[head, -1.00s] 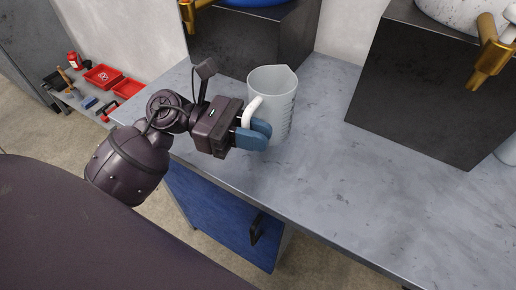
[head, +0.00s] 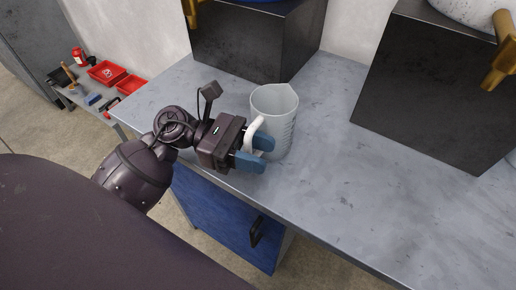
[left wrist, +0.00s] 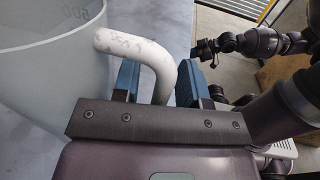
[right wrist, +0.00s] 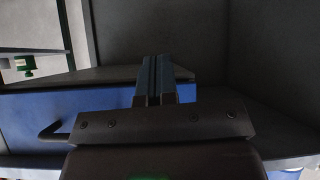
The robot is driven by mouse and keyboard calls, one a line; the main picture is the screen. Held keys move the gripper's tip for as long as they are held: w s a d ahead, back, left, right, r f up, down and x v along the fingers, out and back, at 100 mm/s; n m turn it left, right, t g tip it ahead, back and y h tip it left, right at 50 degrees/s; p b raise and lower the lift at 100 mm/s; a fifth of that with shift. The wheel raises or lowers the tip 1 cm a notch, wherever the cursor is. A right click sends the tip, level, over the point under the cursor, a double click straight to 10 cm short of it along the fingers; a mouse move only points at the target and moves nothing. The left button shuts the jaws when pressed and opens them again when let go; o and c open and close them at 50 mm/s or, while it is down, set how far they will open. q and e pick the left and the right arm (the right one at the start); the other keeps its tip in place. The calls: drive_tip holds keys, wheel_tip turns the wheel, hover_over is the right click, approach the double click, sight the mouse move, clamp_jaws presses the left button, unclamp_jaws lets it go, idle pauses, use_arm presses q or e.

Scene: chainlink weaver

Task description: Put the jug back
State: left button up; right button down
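The jug (head: 280,108), pale grey and translucent with a white handle, stands upright on the grey counter (head: 330,190). My left gripper (head: 266,155) is open, its blue fingers apart on either side of the handle. In the left wrist view, the jug (left wrist: 50,65) is at the left and its handle (left wrist: 150,60) passes between the fingers (left wrist: 160,80), with a clear gap on the right side. My right gripper (right wrist: 156,80) is shut and empty; it shows only in the right wrist view.
A dark block (head: 435,95) with a brass tap (head: 500,60) stands on the counter at the right. Another dark block (head: 250,45) stands behind the jug. Red trays (head: 107,73) lie on a lower shelf at the left. The counter between jug and right block is clear.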

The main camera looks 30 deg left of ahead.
use_arm(q)
drive_tip(key=shift+r, duration=0.1)
drive_tip(key=shift+a+r, duration=0.1)
drive_tip(key=shift+r, duration=0.05)
drive_tip(key=a, duration=0.3)
drive_tip(key=s+a, duration=0.1)
drive_tip(key=a, duration=0.6)
drive_tip(key=shift+s+a, duration=0.35)
drive_tip(key=shift+s, duration=0.05)
drive_tip(key=shift+s+a, duration=0.1)
drive_tip(key=shift+a, duration=0.4)
